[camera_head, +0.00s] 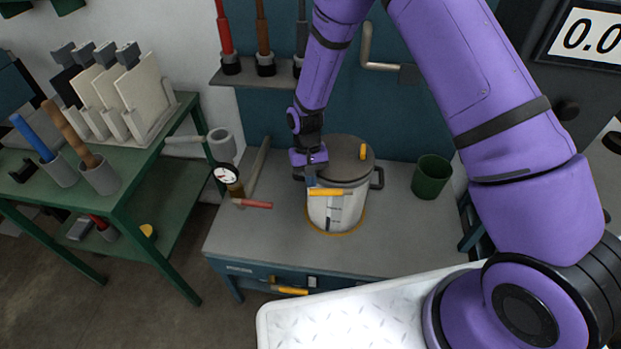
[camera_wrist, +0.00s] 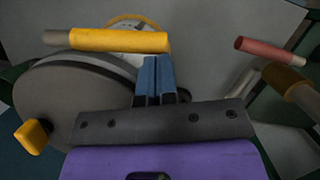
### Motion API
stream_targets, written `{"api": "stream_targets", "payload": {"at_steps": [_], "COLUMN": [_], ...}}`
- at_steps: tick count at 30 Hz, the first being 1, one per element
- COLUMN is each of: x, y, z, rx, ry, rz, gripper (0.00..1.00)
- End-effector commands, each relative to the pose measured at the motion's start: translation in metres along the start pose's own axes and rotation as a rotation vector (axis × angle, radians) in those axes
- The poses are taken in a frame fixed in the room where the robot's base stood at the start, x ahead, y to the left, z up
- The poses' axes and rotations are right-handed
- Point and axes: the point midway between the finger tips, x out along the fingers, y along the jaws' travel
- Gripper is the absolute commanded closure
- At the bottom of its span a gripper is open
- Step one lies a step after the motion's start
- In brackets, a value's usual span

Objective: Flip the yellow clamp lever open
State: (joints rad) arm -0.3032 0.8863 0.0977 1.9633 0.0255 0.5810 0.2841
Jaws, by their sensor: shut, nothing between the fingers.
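A grey pot (camera_head: 336,207) with a dark round lid (camera_head: 342,152) stands on the bench. A yellow lever (camera_head: 328,191) lies roughly level across the pot's near side, just below the lid edge. In the wrist view the yellow lever (camera_wrist: 120,40) runs across the upper left, with a grey end. My gripper (camera_head: 311,182) is at the pot's near left side, beside the lever. In the wrist view its blue fingertips (camera_wrist: 155,62) are together, close to the lever's right part, with nothing between them. Whether they touch it is unclear.
A yellow knob (camera_head: 363,151) is on the lid. A green cup (camera_head: 431,177) stands at right. A yellow handle (camera_head: 290,290) is on the bench front. The bench front is mostly clear.

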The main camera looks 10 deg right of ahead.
Motion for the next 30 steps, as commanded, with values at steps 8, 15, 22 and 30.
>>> {"api": "stream_targets", "payload": {"at_steps": [8,15,22,30], "x": [0.001,0.002,0.006,0.014], "y": [-0.001,-0.003,-0.007,-0.012], "z": [0.003,0.006,0.018,0.046], "rx": [-0.019,-0.054,-0.155,-0.387], "ry": [-0.001,-0.001,-0.001,-0.001], "rz": [0.006,0.017,0.048,0.120], "gripper": [1.00,1.00,1.00,1.00]}}
